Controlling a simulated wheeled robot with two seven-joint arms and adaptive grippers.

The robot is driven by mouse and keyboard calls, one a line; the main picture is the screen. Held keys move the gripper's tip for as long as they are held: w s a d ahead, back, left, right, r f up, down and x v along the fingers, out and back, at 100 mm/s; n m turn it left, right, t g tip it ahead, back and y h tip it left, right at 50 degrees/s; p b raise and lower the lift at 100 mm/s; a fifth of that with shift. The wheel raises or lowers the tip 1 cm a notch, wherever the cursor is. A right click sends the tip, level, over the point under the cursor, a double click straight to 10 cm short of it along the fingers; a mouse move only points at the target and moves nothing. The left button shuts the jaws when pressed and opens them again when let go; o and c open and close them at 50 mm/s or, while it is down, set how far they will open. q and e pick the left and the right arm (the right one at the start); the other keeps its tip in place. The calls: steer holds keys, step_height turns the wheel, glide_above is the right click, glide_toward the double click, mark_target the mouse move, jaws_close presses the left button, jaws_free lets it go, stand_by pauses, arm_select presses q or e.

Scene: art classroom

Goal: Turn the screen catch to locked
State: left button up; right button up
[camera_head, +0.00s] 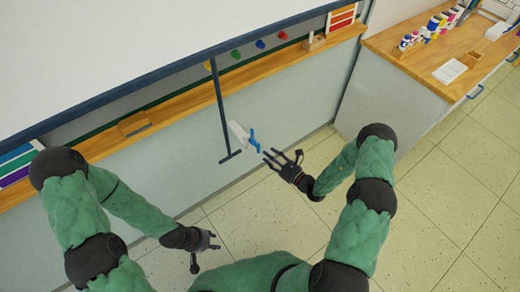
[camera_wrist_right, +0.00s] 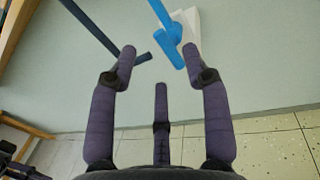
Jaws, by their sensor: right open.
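The screen catch (camera_head: 253,141) is a blue handle on a white plate, beside the foot of the screen's dark post. In the right wrist view the blue catch handle (camera_wrist_right: 168,38) is at the top, just beyond the fingertips, with its white plate (camera_wrist_right: 187,25) behind it. My right gripper (camera_head: 279,157) is open and empty, just right of and below the catch. Its spread fingers also show in the right wrist view (camera_wrist_right: 160,62), and a gap to the handle seems to remain. My left gripper (camera_head: 206,244) is low, far from the catch; its fingers are too small to read.
The dark post (camera_head: 220,108) hangs from the white screen (camera_head: 130,45) and ends in a crossbar. A wooden ledge (camera_head: 175,105) runs along the wall, with coloured pegs above it. A wooden counter (camera_head: 415,62) with paint bottles stands right. The floor below is clear.

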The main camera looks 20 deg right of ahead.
mark_target(259, 148)
steer(key=b+x, duration=0.1)
steer(key=x, duration=0.5)
steer(key=shift+s, duration=0.1)
